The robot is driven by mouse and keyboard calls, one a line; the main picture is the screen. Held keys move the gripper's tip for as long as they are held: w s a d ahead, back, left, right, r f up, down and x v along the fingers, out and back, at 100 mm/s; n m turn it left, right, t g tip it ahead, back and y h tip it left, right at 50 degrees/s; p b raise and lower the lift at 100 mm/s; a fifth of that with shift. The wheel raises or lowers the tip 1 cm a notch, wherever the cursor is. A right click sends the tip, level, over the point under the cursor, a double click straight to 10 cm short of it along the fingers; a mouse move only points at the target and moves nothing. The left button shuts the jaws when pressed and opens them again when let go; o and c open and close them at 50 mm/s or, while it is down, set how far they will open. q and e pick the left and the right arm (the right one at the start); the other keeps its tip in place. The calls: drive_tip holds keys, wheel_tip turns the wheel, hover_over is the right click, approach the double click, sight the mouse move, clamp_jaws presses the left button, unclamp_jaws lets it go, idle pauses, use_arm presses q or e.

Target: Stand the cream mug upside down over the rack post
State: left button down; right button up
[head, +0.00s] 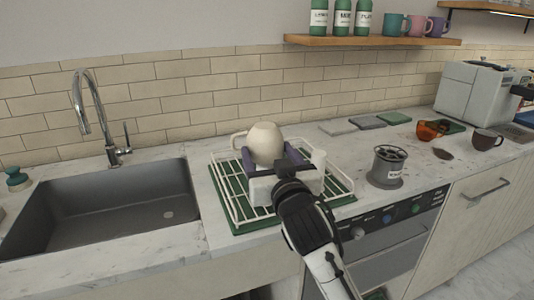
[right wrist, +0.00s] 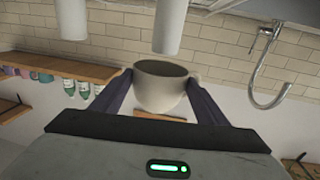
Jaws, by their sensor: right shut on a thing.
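The cream mug (head: 264,143) is held upside down above the rack, with its handle toward the left in the head view. My right gripper (head: 273,160) is shut on it, one purple finger on each side. In the right wrist view, which is inverted, the mug (right wrist: 160,88) has its open mouth facing a white post (right wrist: 168,25), with a gap between them. A second white post (head: 319,160) stands to the right and also shows in the right wrist view (right wrist: 72,17). The white wire rack (head: 232,190) is partly hidden by my arm. My left gripper is out of view.
A sink (head: 105,215) with a tall faucet (head: 90,110) lies left of the rack. Farther right are an orange cup (head: 428,131) and a dark mug (head: 485,140). A shelf (head: 375,41) hangs above.

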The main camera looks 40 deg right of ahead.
drive_tip(key=shift+f+b, duration=2.9)
drive_tip(key=shift+f, duration=1.2)
drive_tip(key=shift+f, duration=0.25)
drive_tip(key=o, duration=1.3)
drive_tip(key=shift+o, duration=0.3)
drive_tip(key=shift+f, duration=0.1)
